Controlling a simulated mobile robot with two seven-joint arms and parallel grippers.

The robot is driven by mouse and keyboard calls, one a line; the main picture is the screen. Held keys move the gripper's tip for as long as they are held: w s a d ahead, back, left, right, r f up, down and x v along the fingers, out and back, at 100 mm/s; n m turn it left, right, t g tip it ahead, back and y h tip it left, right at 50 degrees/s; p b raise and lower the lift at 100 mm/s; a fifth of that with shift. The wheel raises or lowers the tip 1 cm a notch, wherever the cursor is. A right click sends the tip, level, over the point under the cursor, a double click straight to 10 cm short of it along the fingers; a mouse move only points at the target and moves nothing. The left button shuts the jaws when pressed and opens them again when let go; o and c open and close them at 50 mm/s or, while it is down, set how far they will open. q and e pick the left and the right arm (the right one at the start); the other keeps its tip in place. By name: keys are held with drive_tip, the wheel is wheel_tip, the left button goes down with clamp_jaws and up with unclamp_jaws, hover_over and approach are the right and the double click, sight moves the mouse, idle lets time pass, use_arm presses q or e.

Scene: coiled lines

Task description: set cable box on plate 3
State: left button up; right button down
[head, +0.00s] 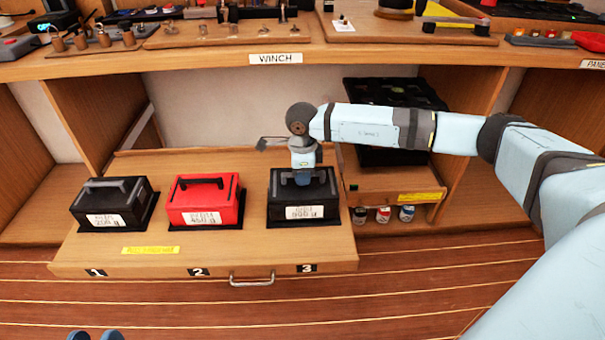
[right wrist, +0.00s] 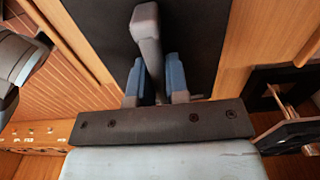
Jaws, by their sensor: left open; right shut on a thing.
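A black box (head: 304,208) with a white label ending in "g" is at the place marked 3 (head: 306,268) on the pulled-out wooden drawer (head: 180,268). I cannot read its name clearly. My right gripper (head: 302,177) comes down from above and is shut on its handle. In the right wrist view the grey handle (right wrist: 147,40) runs between the blue fingers (right wrist: 154,80), over the dark lid (right wrist: 195,40). The box looks upright; I cannot tell whether it touches the plate under it.
A red box (head: 204,202) stands at place 2 and another black box (head: 113,205) at place 1. A drawer handle (head: 252,280) sticks out in front. Small cans (head: 383,215) stand right of the drawer. The worktop labelled WINCH (head: 277,59) overhangs behind.

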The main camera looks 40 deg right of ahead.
use_arm(q)
drive_tip(key=shift+f, duration=0.2)
use_arm(e)
drive_tip(key=shift+f, duration=0.4)
drive_tip(key=c, duration=1)
unclamp_jaws()
drive_tip(key=shift+c, duration=0.2)
drive_tip(key=shift+r, duration=0.1)
wheel_tip(320, 180, up, 7)
drive_tip(key=p, duration=0.2)
drive_tip(key=shift+r+p, duration=0.2)
drive_tip(key=shift+p, duration=0.2)
use_arm(q)
drive_tip(key=shift+n+t, duration=0.7)
drive_tip(key=r, duration=0.1)
drive_tip(key=r+p, duration=0.1)
drive_tip(key=r, duration=0.3)
drive_tip(key=shift+s+p, duration=0.35)
drive_tip(key=shift+p, duration=0.05)
use_arm(e)
wheel_tip(320, 180, up, 6)
